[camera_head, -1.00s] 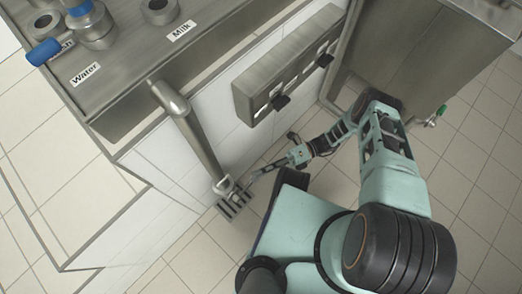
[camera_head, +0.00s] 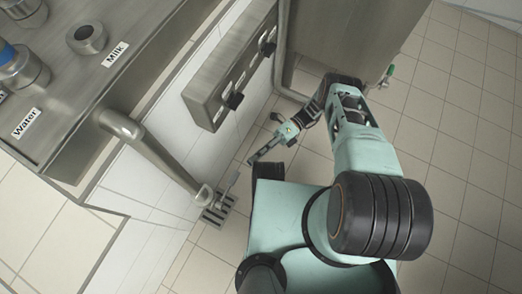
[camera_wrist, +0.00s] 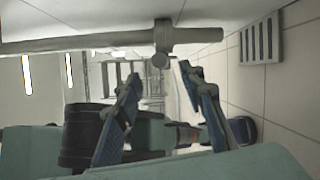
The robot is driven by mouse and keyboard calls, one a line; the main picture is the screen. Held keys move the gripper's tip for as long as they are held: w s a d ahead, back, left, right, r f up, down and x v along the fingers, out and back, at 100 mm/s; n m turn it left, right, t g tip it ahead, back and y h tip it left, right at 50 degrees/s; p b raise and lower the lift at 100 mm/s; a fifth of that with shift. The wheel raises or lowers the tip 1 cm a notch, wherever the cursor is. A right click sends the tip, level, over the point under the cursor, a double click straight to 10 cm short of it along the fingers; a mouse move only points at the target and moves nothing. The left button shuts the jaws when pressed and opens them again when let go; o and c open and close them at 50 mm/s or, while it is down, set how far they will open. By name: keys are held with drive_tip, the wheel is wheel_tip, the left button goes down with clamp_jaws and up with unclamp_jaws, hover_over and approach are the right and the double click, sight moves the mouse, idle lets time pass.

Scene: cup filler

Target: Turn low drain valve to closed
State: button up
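The low drain valve (camera_head: 206,195) is at the lower end of a grey metal pipe (camera_head: 155,155), just above a slotted floor drain (camera_head: 217,211). In the wrist view the valve (camera_wrist: 162,38) is a metal fitting across the pipe, with a round end facing me. A thin grey lever (camera_head: 231,180) seems to stick out beside it in the head view. My gripper (camera_head: 249,161) is apart from the valve, up and right of it. In the wrist view my gripper (camera_wrist: 160,72) is open and empty, its two blue-padded fingers spread just below the valve.
A steel panel with black knobs (camera_head: 230,80) is on the white wall above my gripper. A steel cabinet (camera_head: 350,40) with a green-handled tap (camera_head: 387,74) stands at the right. The counter labelled Water and Milk (camera_head: 115,54) is at upper left. The tiled floor at right is clear.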

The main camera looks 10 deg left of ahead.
drive_tip(key=shift+v, duration=1.65)
